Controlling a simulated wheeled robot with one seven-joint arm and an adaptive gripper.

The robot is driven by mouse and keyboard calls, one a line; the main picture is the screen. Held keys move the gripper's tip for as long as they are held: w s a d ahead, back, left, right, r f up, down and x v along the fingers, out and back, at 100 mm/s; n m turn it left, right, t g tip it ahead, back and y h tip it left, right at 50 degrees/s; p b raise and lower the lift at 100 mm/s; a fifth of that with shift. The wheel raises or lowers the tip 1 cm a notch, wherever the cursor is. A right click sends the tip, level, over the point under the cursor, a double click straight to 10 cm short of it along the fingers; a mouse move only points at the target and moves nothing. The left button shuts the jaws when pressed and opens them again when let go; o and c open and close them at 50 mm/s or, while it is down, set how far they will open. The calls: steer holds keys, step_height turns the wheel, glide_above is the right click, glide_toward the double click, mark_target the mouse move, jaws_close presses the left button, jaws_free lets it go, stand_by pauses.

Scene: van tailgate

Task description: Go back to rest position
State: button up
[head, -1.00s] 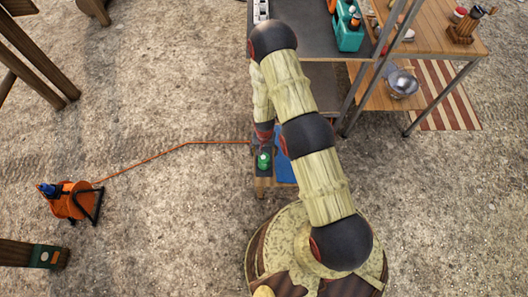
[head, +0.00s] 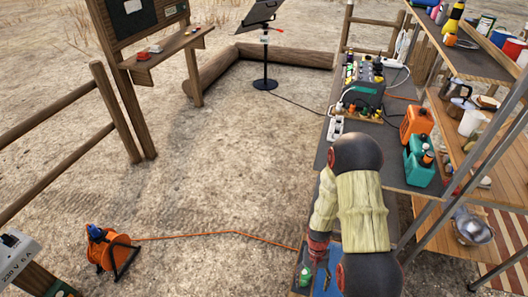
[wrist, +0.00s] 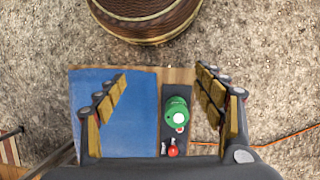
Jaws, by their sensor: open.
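My gripper (wrist: 162,78) is open and empty in the wrist view, its two fingers spread wide above a small wooden bench (wrist: 178,74). A green-topped item (wrist: 176,112) stands on a dark strip of the bench, between the fingers in the picture and apart from them. A blue mat (wrist: 118,125) lies beside it. In the head view my arm reaches down at the lower right, and my gripper (head: 319,262) is small and partly hard to make out beside the green item (head: 305,276).
A workbench with shelves (head: 400,160) stands at the right, holding an orange canister (head: 416,122) and a teal canister (head: 420,160). Open gravel fills the middle.

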step_height(320, 180, up, 28)
steer(key=s+n+t, duration=0.2)
steer(key=s+r+t, duration=0.3)
steer(key=s+r, duration=0.2)
steer(key=r, duration=0.8)
steer(key=s+r+t, duration=0.4)
steer(key=s+r, duration=0.1)
steer(key=r, duration=0.8)
steer(key=shift+n, duration=0.4)
steer(key=shift+c, duration=1.4)
